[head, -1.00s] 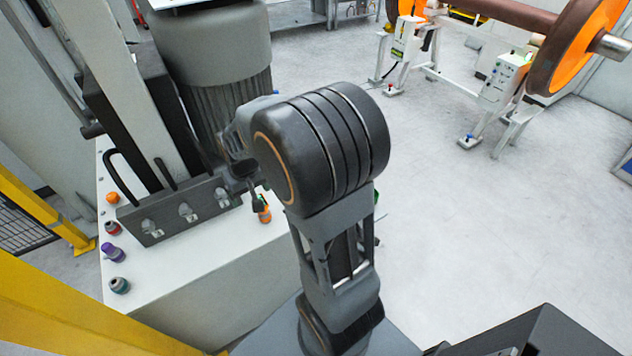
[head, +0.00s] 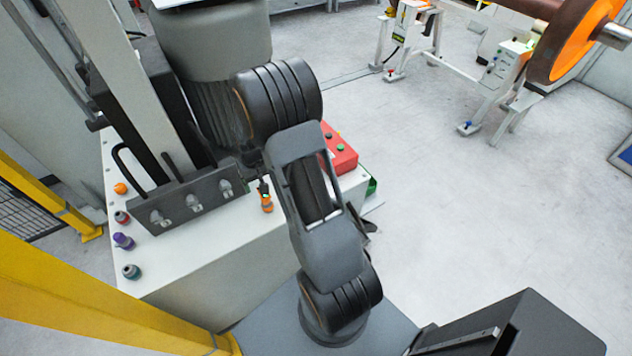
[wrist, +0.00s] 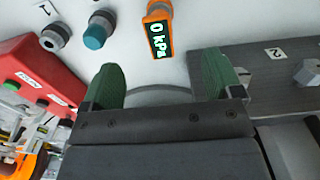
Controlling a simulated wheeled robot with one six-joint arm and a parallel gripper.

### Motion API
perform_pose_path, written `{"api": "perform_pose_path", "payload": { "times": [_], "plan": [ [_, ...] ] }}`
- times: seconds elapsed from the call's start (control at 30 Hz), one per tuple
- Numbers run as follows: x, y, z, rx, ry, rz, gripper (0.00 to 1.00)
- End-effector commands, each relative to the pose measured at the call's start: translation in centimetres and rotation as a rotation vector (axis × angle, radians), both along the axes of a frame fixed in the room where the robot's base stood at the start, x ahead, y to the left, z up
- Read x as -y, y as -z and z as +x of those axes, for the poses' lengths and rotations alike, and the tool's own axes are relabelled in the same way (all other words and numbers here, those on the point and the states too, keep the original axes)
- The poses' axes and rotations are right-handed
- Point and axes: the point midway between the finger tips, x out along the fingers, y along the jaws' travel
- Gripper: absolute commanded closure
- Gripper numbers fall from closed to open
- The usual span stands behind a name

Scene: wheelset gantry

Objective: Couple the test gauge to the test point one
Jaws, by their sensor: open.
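The test gauge (wrist: 158,32) is an orange body with a display reading 0 kPa, at the top middle of the wrist view. It is also the small orange piece beside the dark valve bar in the head view (head: 266,203). My gripper (wrist: 163,82) is open and empty; its green fingers are apart, with the gauge ahead of the gap, not between them. A grey round fitting (wrist: 56,38) near a tag marked 1 is at the upper left, perhaps test point one. A teal-capped fitting (wrist: 96,32) stands between it and the gauge.
A red box (head: 340,150) with buttons stands at the cabinet's right. A dark bar with valves (head: 192,203) lies left of the gauge. A yellow post (head: 90,290) is at the lower left.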

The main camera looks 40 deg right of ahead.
Motion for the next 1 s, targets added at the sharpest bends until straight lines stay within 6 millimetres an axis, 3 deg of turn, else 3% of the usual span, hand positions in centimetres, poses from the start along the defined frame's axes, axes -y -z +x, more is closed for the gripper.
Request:
{"api": "perform_pose_path", "payload": {
  "times": [0.27,0.8,1.0],
  "plan": [
    [0.0,1.8,0.0,-0.002,0.0,0.0,0.15],
    [0.0,8.2,0.0,-0.001,0.0,0.0,0.15],
    [0.0,8.9,0.0,-0.001,0.0,0.0,0.15]
  ]
}}
